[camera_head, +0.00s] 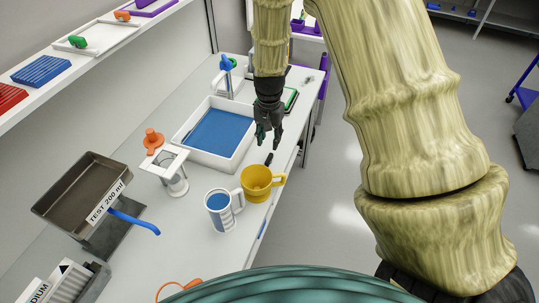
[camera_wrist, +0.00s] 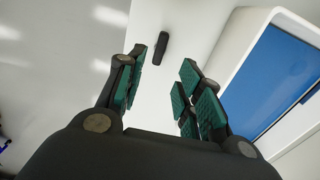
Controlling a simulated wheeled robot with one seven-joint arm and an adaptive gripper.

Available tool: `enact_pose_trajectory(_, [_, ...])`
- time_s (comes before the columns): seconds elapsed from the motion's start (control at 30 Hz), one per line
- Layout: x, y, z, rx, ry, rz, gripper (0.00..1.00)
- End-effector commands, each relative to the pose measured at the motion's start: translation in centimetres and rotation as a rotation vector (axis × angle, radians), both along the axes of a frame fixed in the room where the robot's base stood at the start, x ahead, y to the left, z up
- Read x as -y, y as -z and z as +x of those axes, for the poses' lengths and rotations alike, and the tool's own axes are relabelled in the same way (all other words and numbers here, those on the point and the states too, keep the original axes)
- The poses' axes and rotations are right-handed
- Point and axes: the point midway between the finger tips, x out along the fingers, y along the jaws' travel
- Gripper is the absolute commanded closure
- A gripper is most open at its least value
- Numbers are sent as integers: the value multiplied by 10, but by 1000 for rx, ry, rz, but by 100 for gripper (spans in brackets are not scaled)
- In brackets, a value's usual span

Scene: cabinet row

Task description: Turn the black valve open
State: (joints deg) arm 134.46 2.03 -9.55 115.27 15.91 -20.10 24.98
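A small black elongated piece, seemingly the black valve (camera_head: 268,158), is on the white worktop near its front edge, between the white basin and the yellow mug. In the wrist view the black valve (camera_wrist: 161,46) shows as a narrow bar beyond the fingertips, apart from them. My gripper (camera_head: 268,138) points down above the worktop, just behind the valve in the head view. In the wrist view my gripper (camera_wrist: 163,66) is open, its green-padded fingers apart with nothing between them. How the valve is mounted cannot be made out.
A white basin (camera_head: 187,147) with a blue bottom lies left of my gripper. A yellow mug (camera_head: 256,184) and a white mug (camera_head: 216,213) stand nearer. A blue-handled tap (camera_head: 226,65) is behind the basin. Open floor lies to the right.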

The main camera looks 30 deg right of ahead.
Motion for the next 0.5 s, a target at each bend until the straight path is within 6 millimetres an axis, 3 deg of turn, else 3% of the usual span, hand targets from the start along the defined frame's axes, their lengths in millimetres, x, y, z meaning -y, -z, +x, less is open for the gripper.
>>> enact_pose_trajectory(0.5, [2, 62, -2, -3, 4, 0, 64])
